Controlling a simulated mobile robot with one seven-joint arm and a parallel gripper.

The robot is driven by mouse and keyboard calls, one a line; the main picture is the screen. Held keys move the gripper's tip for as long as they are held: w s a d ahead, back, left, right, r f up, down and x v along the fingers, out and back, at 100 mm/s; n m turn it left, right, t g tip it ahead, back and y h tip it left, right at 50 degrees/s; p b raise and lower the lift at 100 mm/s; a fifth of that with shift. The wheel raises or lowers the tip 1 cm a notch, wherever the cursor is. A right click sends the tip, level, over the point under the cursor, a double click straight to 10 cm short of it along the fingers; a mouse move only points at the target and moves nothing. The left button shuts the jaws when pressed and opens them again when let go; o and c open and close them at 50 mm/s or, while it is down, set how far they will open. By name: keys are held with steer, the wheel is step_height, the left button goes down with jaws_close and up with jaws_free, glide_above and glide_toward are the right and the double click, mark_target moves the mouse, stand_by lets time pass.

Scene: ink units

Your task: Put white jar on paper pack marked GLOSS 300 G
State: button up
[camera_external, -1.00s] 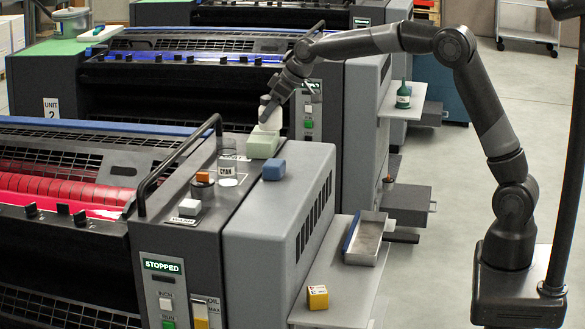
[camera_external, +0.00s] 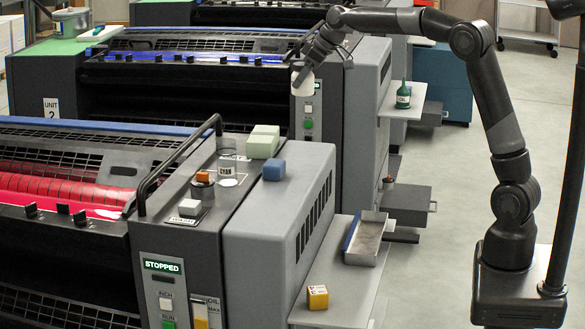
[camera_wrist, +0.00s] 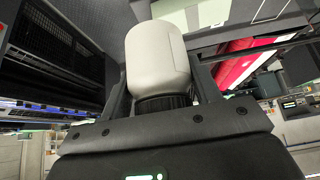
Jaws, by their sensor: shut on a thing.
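The white jar (camera_external: 303,84) is held by my gripper (camera_external: 300,70) in the external view, in the air in front of the unit 2 press's side panel. In the wrist view the jar (camera_wrist: 157,55) fills the upper middle, its black lid or neck (camera_wrist: 165,102) between the two fingers of my gripper (camera_wrist: 163,88). The jar appears tilted in that view. No marking GLOSS 300 G can be read in either view, so I cannot tell which thing is that paper pack.
A metal tray (camera_external: 367,240) and a yellow box (camera_external: 317,297) lie on the side shelf.

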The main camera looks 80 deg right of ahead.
steer(key=w+a+f, duration=0.6)
steer(key=a, duration=0.1)
steer(key=shift+w, duration=0.35)
steer(key=shift+f, duration=1.9)
steer(key=shift+f, duration=0.2)
steer(key=o, duration=1.1)
steer(key=shift+o, duration=0.2)
steer(key=shift+r, duration=0.2)
steer(key=v, duration=1.2)
